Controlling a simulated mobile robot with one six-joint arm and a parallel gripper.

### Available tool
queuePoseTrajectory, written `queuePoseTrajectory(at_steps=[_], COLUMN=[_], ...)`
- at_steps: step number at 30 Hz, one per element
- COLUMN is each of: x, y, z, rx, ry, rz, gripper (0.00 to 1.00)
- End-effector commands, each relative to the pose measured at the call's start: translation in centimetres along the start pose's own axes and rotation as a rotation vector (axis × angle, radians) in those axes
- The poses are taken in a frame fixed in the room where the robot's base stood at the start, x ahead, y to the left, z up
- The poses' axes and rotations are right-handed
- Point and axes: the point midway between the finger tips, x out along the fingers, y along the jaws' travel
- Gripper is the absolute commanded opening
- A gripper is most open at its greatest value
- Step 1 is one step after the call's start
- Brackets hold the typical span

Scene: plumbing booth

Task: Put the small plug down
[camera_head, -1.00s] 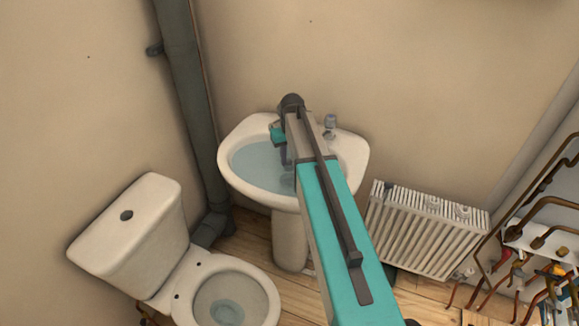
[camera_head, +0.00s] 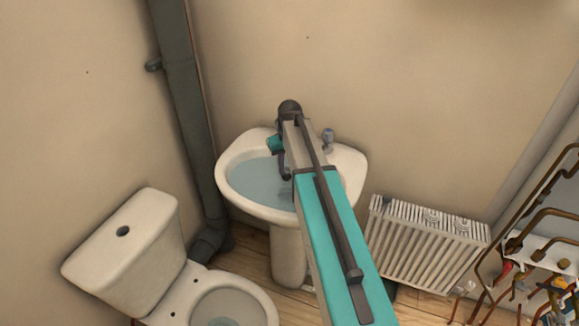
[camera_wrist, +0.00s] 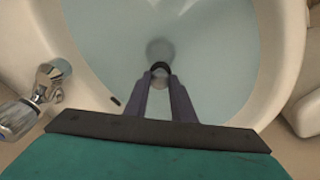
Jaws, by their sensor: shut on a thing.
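My gripper (camera_wrist: 160,82) is shut on the small plug (camera_wrist: 160,68), a small dark round piece between the fingertips in the wrist view. The gripper is over the white washbasin (camera_wrist: 283,75), which holds bluish water (camera_wrist: 100,35). A round drain (camera_wrist: 160,49) shows under the water, just beyond the plug in that view. I cannot tell how high the plug is above the water. In the head view my arm covers part of the basin (camera_head: 346,165), the fingers (camera_head: 285,168) show small over the water, and the plug cannot be made out.
A chrome tap (camera_wrist: 38,98) stands on the basin rim. A small dark mark (camera_wrist: 115,101) shows on the basin wall. A toilet (camera_head: 125,250) is left of the basin, with a grey pipe (camera_head: 183,110) behind. A radiator (camera_head: 425,240) and copper pipes (camera_head: 545,215) are to the right.

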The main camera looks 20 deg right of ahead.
Motion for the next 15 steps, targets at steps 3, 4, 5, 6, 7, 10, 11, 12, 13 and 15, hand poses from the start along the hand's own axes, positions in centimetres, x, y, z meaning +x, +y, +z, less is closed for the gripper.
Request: queuePoseTrajectory(at_steps=[3,4,5,6,7,10,11,12,13,15], x=[-0.3,-0.4,-0.6,-0.9,-1.3,-2.7,-3.2,-4.0,-4.6,-6.0], y=[-0.3,-0.5,-0.7,-1.1,-1.5,-3.1,-3.7,-4.6,-5.2,-6.9], z=[0.1,0.2,0.3,0.5,0.6,1.4,1.6,2.1,2.5,3.4], rx=[-0.001,-0.001,-0.002,-0.003,-0.003,-0.004,-0.005,-0.006,-0.006,-0.008], ry=[0.001,0.001,0.001,0.001,0.002,0.002,0.002,0.003,0.003,0.003], rz=[0.0,0.0,0.0,0.0,0.0,0.0,0.0,0.0,-0.001,-0.001], gripper=[0.0,0.0,0.0,0.0,0.0,0.0,0.0,0.0,0.0,0.0])
